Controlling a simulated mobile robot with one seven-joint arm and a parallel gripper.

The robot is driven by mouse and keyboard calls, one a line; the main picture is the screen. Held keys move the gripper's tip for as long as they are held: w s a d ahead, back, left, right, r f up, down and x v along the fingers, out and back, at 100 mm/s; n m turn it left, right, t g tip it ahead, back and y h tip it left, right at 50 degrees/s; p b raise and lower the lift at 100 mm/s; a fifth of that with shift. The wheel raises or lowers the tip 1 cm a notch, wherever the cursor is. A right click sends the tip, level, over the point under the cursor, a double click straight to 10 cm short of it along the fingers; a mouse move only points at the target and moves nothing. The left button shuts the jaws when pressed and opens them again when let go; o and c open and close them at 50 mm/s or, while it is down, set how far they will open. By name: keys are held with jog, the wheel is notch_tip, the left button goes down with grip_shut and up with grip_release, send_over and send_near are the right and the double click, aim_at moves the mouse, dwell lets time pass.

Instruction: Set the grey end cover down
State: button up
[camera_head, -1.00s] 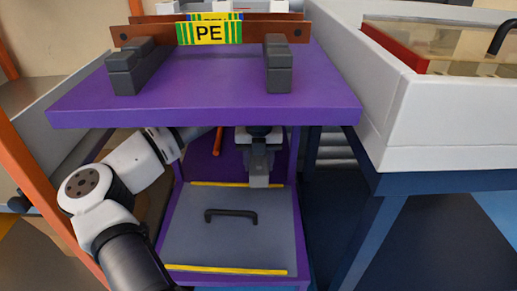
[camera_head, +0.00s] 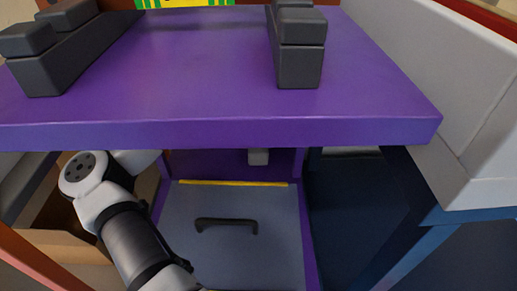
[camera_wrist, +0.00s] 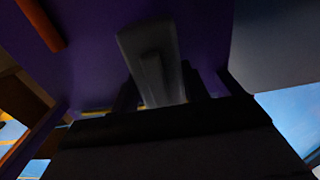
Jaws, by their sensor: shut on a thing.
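The grey end cover (camera_wrist: 152,62) is held in my gripper (camera_wrist: 162,98) in the wrist view. It is a narrow grey piece with a raised rib, sticking out beyond the dark fingers, and the picture there is dim. In the head view only a small light grey bit (camera_head: 258,157), likely the cover's lower end, shows below the front edge of the purple tabletop (camera_head: 200,105). The tabletop hides the gripper and the rest of the cover there. The bit appears above the back part of a grey panel; I cannot tell whether they touch.
The grey panel (camera_head: 265,255) below the tabletop has a black handle (camera_head: 226,222) and a yellow strip (camera_head: 232,183) at its back. Black blocks (camera_head: 300,55) stand on the tabletop. A white-walled bench (camera_head: 440,110) on blue legs is close at right.

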jog(key=shift+f+b, duration=0.8)
jog(key=shift+f, duration=0.85)
jog(key=shift+f, duration=0.2)
jog(key=o, duration=1)
jog(key=shift+r+p, duration=1.65)
jog(key=shift+r, duration=2.25)
